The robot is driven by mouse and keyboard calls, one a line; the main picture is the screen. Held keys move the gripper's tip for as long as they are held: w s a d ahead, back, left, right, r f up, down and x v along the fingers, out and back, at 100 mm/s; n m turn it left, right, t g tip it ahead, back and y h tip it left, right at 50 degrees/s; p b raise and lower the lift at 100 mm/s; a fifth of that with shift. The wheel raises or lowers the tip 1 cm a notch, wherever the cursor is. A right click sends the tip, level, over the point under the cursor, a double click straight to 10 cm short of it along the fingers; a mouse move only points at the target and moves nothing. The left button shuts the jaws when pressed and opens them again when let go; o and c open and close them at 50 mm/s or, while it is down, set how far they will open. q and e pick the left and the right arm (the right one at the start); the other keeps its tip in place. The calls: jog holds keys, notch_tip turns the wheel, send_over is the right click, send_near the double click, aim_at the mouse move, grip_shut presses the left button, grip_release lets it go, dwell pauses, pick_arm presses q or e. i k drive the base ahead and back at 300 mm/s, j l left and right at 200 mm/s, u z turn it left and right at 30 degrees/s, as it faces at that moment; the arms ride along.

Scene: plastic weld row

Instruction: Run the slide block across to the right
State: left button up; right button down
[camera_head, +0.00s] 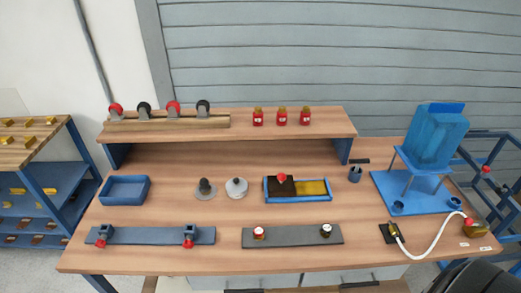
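The slide block (280,190) is dark brown with a red ball knob on top. It sits in the left part of a shallow blue tray-like track (298,200) on the bench. The right part of the track is empty of the block and shows a yellow floor (312,187). Neither of my grippers is in view, and nothing touches the knob.
A grey disc with a pale knob (236,187) stands left of the track. A grey plate with two small knobs (292,236) lies in front. A raised shelf (240,122) runs behind. A blue stand (430,150) and a white hose (437,236) are right.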

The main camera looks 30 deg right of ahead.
aim_at(281, 185)
jog(key=z, duration=1.1)
